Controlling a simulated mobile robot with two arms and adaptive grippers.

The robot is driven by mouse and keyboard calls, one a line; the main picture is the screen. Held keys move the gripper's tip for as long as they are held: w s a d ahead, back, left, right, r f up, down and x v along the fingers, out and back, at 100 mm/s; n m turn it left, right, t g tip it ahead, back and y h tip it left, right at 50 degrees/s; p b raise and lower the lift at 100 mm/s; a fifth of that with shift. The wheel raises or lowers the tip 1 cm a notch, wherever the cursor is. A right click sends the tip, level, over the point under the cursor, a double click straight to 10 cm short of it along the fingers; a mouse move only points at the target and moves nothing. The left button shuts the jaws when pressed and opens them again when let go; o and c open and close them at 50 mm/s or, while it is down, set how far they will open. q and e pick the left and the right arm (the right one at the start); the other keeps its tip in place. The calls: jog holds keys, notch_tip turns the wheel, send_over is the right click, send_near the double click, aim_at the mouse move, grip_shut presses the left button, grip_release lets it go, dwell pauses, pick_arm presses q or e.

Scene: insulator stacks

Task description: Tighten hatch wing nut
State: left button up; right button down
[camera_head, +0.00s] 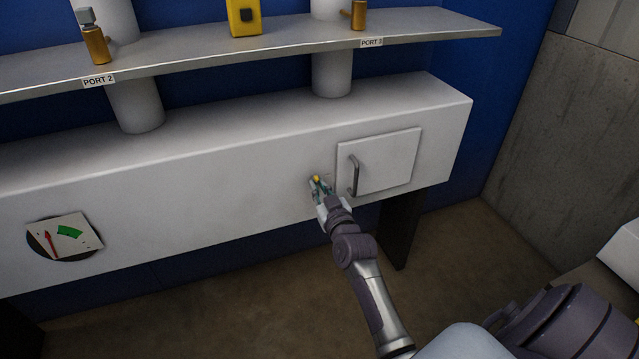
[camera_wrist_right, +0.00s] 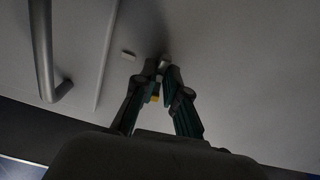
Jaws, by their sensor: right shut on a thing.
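The hatch (camera_head: 385,160) is a square white door with a grey bar handle (camera_head: 354,175), flush in the front of the white box and closed as far as I can see. My right gripper (camera_head: 318,184) is at the box front just left of the hatch, its fingers shut around a small part with a yellow tip, which I take as the wing nut (camera_head: 316,178). In the right wrist view the fingers (camera_wrist_right: 160,80) close near the panel, with a bit of yellow (camera_wrist_right: 154,99) between them. Most of the nut is hidden by the fingers. My left gripper is out of view.
The white box (camera_head: 200,180) carries a dial with a red needle and green sector (camera_head: 64,237) at left. Above is a grey shelf (camera_head: 220,57) with brass valves (camera_head: 96,45) and a yellow device (camera_head: 244,17). The hatch handle (camera_wrist_right: 42,50) stands out close beside my right gripper. The floor in front is clear.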

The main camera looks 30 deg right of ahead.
jog(key=shift+r+m+p, duration=0.35)
jog(key=shift+m, duration=0.15)
jog(key=m+p, duration=0.2)
jog(key=m, duration=0.1)
jog(key=shift+w+m, duration=0.1)
jog(key=shift+m, duration=0.2)
jog(key=m+p, duration=0.1)
jog(key=m, duration=0.3)
jog(key=shift+m+p, duration=0.3)
jog(key=shift+p, duration=0.05)
jog(key=m, duration=0.2)
jog(key=shift+m, duration=0.4)
jog(key=m, duration=0.2)
jog(key=shift+m+p, duration=0.3)
jog(key=shift+m, duration=0.1)
jog(key=m, duration=0.3)
jog(key=shift+m, duration=0.3)
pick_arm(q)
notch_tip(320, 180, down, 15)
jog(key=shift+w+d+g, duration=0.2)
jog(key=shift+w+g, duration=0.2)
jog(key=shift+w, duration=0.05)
pick_arm(e)
jog(key=shift+r+m, duration=0.1)
jog(key=shift+m, duration=0.5)
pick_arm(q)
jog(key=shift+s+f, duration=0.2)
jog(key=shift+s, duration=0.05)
